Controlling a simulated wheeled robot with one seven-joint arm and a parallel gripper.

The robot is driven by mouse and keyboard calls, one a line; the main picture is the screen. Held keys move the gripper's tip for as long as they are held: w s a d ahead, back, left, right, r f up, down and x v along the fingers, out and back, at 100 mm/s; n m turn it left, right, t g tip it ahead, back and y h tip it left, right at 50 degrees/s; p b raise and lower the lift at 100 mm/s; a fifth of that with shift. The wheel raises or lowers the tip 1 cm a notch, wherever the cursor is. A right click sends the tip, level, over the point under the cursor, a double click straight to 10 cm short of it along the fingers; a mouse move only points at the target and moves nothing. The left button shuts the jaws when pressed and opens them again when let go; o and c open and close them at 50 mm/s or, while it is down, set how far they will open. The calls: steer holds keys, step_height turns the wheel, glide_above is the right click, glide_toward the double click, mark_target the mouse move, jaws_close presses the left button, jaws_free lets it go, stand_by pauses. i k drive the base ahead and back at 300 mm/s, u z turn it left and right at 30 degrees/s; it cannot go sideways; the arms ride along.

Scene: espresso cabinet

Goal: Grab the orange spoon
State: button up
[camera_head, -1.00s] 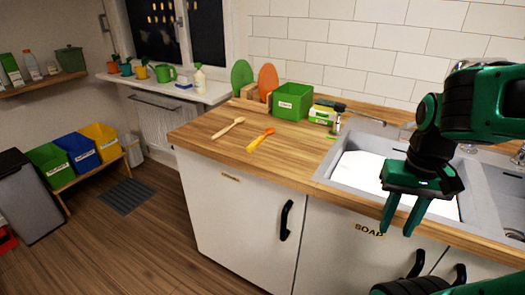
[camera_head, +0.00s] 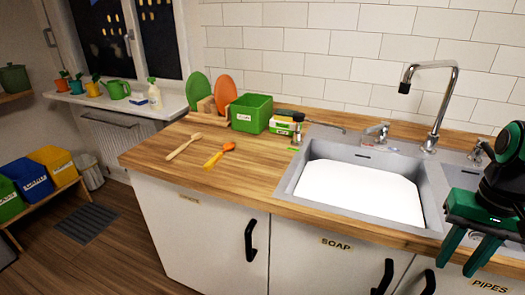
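The orange spoon (camera_head: 219,156) lies on the wooden countertop (camera_head: 150,158). Its darker orange bowl points to the upper right and its yellow-orange handle to the lower left. A light wooden utensil (camera_head: 184,146) lies just left of it, apart from it. My gripper (camera_head: 467,256) is at the far right, in front of the sink, well away from the spoon. Its two green fingers point down and stand apart, with nothing seen between them.
A green box (camera_head: 251,113) and a small green-and-white package (camera_head: 282,125) stand behind the spoon. A rack holds green and orange boards (camera_head: 226,91). The sink (camera_head: 290,180) and tap (camera_head: 437,105) lie between spoon and gripper.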

mark_target(209, 165)
steer(key=z, duration=1.85)
steer(key=k, duration=2.1)
steer(key=u, duration=1.65)
steer(key=i, duration=1)
steer(key=z, duration=0.05)
